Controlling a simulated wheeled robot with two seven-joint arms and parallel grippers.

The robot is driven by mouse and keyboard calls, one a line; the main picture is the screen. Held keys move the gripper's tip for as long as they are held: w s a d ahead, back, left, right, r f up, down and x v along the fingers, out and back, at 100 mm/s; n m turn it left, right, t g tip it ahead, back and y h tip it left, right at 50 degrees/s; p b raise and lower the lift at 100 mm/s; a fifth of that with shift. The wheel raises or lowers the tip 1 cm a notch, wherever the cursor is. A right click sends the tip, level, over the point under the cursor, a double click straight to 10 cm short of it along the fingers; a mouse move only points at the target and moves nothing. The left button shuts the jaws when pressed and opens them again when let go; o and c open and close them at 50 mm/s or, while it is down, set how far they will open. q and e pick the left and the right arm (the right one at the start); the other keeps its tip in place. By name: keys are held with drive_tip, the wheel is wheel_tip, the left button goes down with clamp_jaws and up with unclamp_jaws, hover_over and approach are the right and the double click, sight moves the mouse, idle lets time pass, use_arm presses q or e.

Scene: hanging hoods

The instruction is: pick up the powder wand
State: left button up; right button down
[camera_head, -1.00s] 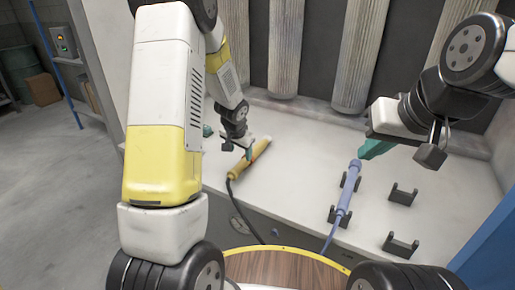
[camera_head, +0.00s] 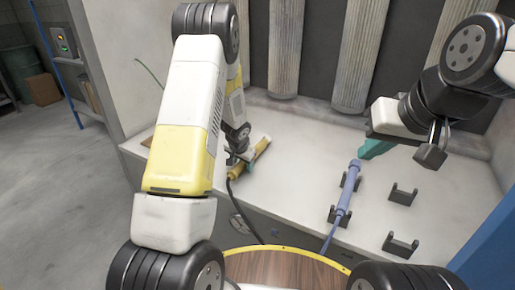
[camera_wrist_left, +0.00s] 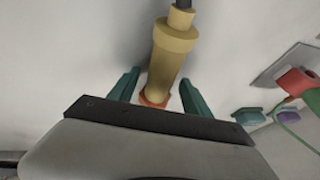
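A yellow wand (camera_head: 260,149) with a dark cable at its near end lies on the pale bench at the middle left. It also shows in the left wrist view (camera_wrist_left: 166,62), with an orange-red band near my gripper. My left gripper (camera_wrist_left: 160,76) is open, with one green finger on each side of the wand and a small gap visible. In the head view my left gripper (camera_head: 238,158) is at the wand and partly covers it. A blue wand (camera_head: 347,191) rests in dark holders at the right. My right gripper (camera_head: 376,149) is near its upper end; its finger gap is unclear.
Empty dark holders (camera_head: 401,246) stand on the bench right of the blue wand. Pleated filter columns (camera_head: 347,60) line the back. A red part (camera_wrist_left: 297,82) with a green cable shows in the left wrist view. The bench between the wands is clear.

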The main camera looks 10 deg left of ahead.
use_arm(q)
clamp_jaws()
drive_tip(key=shift+r, duration=0.1)
drive_tip(key=shift+r, duration=0.1)
drive_tip(key=shift+r, duration=0.6)
wheel_tip(320, 180, up, 2)
drive_tip(key=shift+r, duration=0.1)
drive_tip(key=s+d, duration=0.3)
drive_tip(key=s, duration=0.1)
drive_tip(key=s+d+r, duration=0.1)
drive_tip(key=s+d, duration=0.2)
drive_tip(key=s, duration=0.1)
drive_tip(key=s+d, duration=0.3)
drive_tip(key=s, duration=0.1)
drive_tip(key=shift+s+d+r, duration=0.2)
drive_tip(key=shift+d, duration=0.1)
drive_tip(key=shift+s+d+r, duration=0.1)
drive_tip(key=shift+s+r, duration=0.05)
drive_tip(key=shift+r, duration=2.3)
